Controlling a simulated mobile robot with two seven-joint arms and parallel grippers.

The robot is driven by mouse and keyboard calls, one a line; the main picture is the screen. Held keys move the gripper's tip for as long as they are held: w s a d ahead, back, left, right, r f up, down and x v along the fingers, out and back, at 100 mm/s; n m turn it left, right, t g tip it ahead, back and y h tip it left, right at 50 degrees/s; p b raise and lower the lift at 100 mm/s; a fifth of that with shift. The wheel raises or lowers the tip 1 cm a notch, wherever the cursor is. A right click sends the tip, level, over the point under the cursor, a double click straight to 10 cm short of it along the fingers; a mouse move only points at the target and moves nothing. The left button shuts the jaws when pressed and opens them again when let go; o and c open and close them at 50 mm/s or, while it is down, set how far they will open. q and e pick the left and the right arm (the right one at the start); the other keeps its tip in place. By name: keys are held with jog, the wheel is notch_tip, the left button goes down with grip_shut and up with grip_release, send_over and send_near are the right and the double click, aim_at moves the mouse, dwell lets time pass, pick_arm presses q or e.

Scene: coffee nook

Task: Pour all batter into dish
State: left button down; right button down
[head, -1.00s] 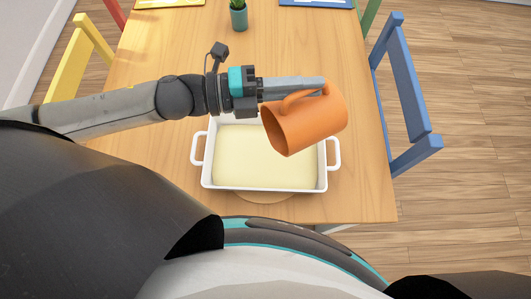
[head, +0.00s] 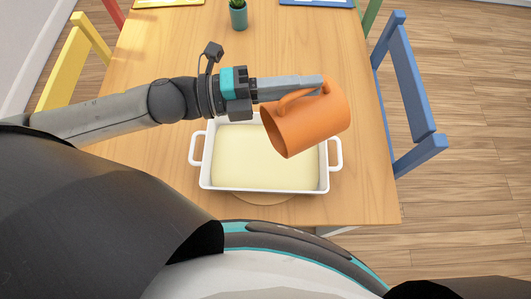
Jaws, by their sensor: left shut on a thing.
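An orange jug (head: 313,122) with a handle is held tilted above the right back part of the dish, its mouth facing down and to the left. My left gripper (head: 312,84) is shut on the jug's handle. The inside of the jug is mostly hidden, and no stream shows at its mouth. The white rectangular dish (head: 334,153) with two side handles stands on the table. Pale yellow batter (head: 258,162) covers the dish's floor. My right gripper is not in view.
The dish rests on a round wooden board (head: 262,198) on the wooden table (head: 145,135). A potted plant (head: 238,15) stands at the back. A blue chair (head: 405,95) is at the right and a yellow chair (head: 75,60) at the left. The table is clear left of the dish.

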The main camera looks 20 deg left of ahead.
pick_arm(q)
jog(key=shift+s+b, duration=0.15)
jog(key=shift+b, duration=0.25)
jog(key=shift+r, duration=0.15)
jog(key=shift+a, duration=0.1)
jog(key=shift+w+a, duration=0.25)
jog(key=shift+w, duration=0.45)
jog(key=shift+w+a, duration=0.2)
jog(key=shift+w, duration=0.45)
jog(key=shift+s+a+m+h+b, duration=0.25)
jog(key=shift+s+h+b, duration=0.2)
jog(key=shift+b, duration=0.35)
